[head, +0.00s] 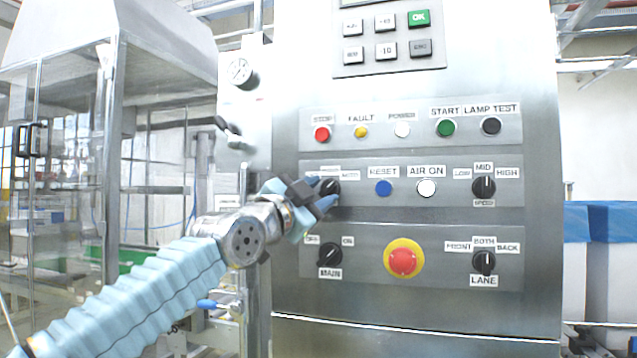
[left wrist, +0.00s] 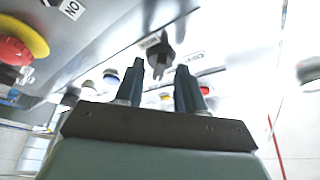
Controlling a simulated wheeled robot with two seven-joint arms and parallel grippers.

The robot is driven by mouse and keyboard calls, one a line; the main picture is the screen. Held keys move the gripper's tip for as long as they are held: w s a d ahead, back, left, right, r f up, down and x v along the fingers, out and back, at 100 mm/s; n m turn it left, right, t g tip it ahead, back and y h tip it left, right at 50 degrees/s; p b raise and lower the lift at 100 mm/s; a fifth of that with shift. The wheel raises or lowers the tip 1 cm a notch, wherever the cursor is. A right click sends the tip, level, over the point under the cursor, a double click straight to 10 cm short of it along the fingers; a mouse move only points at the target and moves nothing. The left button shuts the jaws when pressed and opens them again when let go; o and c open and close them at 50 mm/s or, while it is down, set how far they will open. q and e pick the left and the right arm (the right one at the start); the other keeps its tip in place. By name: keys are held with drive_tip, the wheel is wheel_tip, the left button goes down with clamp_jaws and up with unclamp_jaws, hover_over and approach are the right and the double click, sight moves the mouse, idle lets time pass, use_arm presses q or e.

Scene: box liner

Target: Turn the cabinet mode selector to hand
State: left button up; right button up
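The mode selector (head: 330,187) is a black rotary knob at the left end of the panel's middle row. My gripper and arm cover part of it and its labels, and the label text is too small to read surely. My left gripper (head: 321,193) is at this knob, its blue fingers close to it. In the left wrist view the two fingers (left wrist: 161,72) are apart with nothing gripped. A black knob (left wrist: 159,50) shows just beyond and between their tips; whether they touch it I cannot tell. My right gripper is not in view.
In the same row are the blue RESET button (head: 384,188), white AIR ON button (head: 427,188) and speed knob (head: 484,187). Below are the MAIN knob (head: 330,254), red emergency stop (head: 403,260) and LANE knob (head: 484,262).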

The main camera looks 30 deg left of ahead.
use_arm(q)
drive_tip(key=shift+w, duration=0.25)
clamp_jaws()
